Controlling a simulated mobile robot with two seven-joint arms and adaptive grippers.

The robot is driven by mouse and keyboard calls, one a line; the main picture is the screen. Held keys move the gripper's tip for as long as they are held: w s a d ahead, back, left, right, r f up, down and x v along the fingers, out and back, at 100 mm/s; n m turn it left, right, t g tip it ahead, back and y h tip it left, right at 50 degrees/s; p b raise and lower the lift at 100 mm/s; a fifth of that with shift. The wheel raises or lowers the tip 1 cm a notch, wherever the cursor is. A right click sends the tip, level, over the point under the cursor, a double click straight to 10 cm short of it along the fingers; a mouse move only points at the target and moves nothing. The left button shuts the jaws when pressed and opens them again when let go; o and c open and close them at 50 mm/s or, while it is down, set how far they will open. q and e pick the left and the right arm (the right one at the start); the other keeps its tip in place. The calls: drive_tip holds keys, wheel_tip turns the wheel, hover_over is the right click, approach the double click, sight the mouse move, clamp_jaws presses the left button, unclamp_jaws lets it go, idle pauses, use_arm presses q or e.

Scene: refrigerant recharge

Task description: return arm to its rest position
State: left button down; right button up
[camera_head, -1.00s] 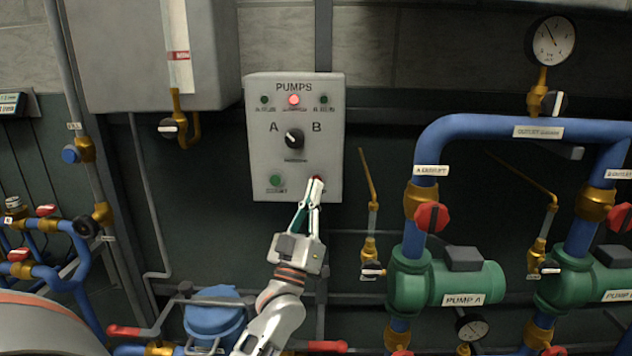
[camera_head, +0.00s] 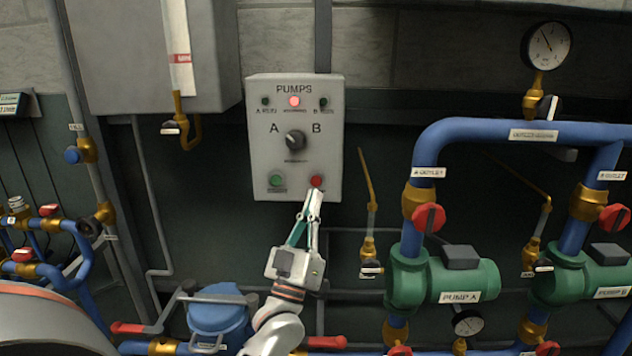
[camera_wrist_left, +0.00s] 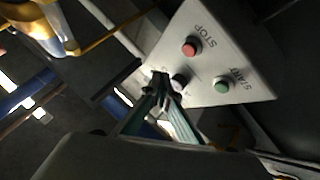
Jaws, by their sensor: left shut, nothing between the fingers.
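My left gripper (camera_head: 315,194) is shut and empty in the head view. Its fingertips are at the lower edge of the grey PUMPS panel (camera_head: 261,121), just below the red button (camera_head: 316,181). I cannot tell whether they touch the panel. The green button (camera_head: 275,181) is to the left, and a black A/B selector knob (camera_head: 295,140) is above. The middle top lamp (camera_head: 294,101) glows red. In the left wrist view, the gripper fingers (camera_wrist_left: 160,88) point toward the panel, with the red STOP button (camera_wrist_left: 191,47) and green START button (camera_wrist_left: 222,86) both uncovered. My right gripper is not in view.
To the right stand blue pipes (camera_head: 500,125) with red-handled valves and green pump A (camera_head: 440,278). A blue vessel (camera_head: 217,312) and red-handled levers are below, near my left arm. A gauge (camera_head: 547,45) is at upper right. The dark wall around the panel is partly clear.

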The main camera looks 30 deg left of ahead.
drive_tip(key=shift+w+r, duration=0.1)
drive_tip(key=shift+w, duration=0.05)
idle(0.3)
use_arm(q)
drive_tip(key=s+d+f+m+g+h, duration=0.2)
drive_tip(key=d+f+m+g+h, duration=0.15)
drive_tip(key=f, duration=0.55)
drive_tip(key=s+d+f+m+g+h, duration=0.15)
drive_tip(key=d+f, duration=0.25)
drive_tip(key=f, duration=0.5)
drive_tip(key=s+d+f+m+g+h, duration=0.1)
drive_tip(key=d+f+m+g+h, duration=0.2)
drive_tip(key=f, duration=0.6)
drive_tip(key=s+d+f+m+g, duration=0.1)
drive_tip(key=s+d+f+g, duration=0.1)
drive_tip(key=s+f, duration=0.7)
drive_tip(key=s+d+f+m+g, duration=0.2)
drive_tip(key=s+f+g, duration=0.3)
drive_tip(key=s+f, duration=0.5)
drive_tip(key=shift+d+f+g+h, duration=0.3)
drive_tip(key=shift+d+f, duration=0.55)
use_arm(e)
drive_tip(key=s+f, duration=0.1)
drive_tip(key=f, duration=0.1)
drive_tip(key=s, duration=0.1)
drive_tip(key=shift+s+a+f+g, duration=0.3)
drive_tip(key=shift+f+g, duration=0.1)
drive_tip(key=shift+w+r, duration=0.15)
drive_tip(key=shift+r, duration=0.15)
